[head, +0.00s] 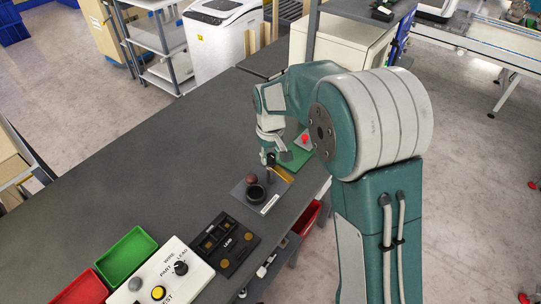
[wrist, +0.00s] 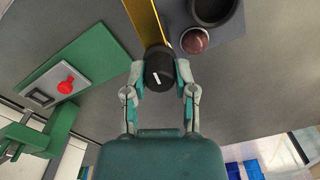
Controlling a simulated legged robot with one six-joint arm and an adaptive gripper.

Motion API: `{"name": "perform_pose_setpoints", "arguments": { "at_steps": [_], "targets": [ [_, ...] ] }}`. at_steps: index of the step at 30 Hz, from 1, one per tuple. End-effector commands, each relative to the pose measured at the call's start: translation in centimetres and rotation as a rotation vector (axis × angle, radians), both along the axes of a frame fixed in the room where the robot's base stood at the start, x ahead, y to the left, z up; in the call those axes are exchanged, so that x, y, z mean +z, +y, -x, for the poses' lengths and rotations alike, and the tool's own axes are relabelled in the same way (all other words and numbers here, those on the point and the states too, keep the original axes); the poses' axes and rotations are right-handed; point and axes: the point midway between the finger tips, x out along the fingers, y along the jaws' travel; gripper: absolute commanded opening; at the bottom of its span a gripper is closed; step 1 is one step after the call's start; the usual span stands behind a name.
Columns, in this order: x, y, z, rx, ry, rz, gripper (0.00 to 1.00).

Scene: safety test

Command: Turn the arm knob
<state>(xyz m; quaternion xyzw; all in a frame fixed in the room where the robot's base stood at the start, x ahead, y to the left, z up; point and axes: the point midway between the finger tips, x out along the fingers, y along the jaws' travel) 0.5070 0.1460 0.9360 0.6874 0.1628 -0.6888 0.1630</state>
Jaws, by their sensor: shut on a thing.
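A round black knob (wrist: 159,70) with a white mark on its face sits between the fingertips of my gripper (wrist: 160,78) in the wrist view. Both fingers touch or nearly touch its sides, and the gripper is shut on it. In the head view my gripper (head: 268,158) reaches down over the grey bench, just behind the plate with the ring. The knob is mostly hidden by the fingers there. A yellow strip (wrist: 146,22) runs up from beside the knob; it also shows in the head view (head: 284,175).
A grey plate holds a black ring (head: 257,193) and a dark red ball (head: 251,180). A green board with a red button (head: 305,139) lies close behind my gripper. A white box with another black knob (head: 181,268) stands at the front, beside green and red bins. The bench's left is clear.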

Motion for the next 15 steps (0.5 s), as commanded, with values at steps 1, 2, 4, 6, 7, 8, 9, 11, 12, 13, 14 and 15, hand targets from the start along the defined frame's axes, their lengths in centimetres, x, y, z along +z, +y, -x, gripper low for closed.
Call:
{"name": "perform_pose_setpoints", "arguments": {
  "at_steps": [1, 2, 4, 6, 7, 8, 9, 11, 12, 13, 14, 15],
  "targets": [
    [0.12, 0.13, -0.26, 0.029, -0.011, -0.003, 0.00],
    [0.12, 0.13, -0.26, 0.047, -0.011, -0.003, 0.00],
    [0.13, 0.14, -0.25, 0.085, -0.011, -0.003, 0.00],
    [0.13, 0.15, -0.25, 0.117, -0.011, -0.003, 0.00],
    [0.13, 0.15, -0.25, 0.130, -0.011, -0.003, 0.00],
    [0.14, 0.15, -0.25, 0.140, -0.011, -0.003, 0.00],
    [0.14, 0.16, -0.25, 0.153, -0.011, -0.003, 0.00],
    [0.14, 0.16, -0.25, 0.168, -0.011, -0.003, 0.00],
    [0.15, 0.16, -0.25, 0.177, -0.011, -0.003, 0.00],
    [0.15, 0.16, -0.25, 0.182, -0.011, -0.003, 0.00],
    [0.15, 0.17, -0.25, 0.187, -0.011, -0.003, 0.00],
    [0.15, 0.17, -0.25, 0.191, -0.011, -0.003, 0.00]
  ]
}}
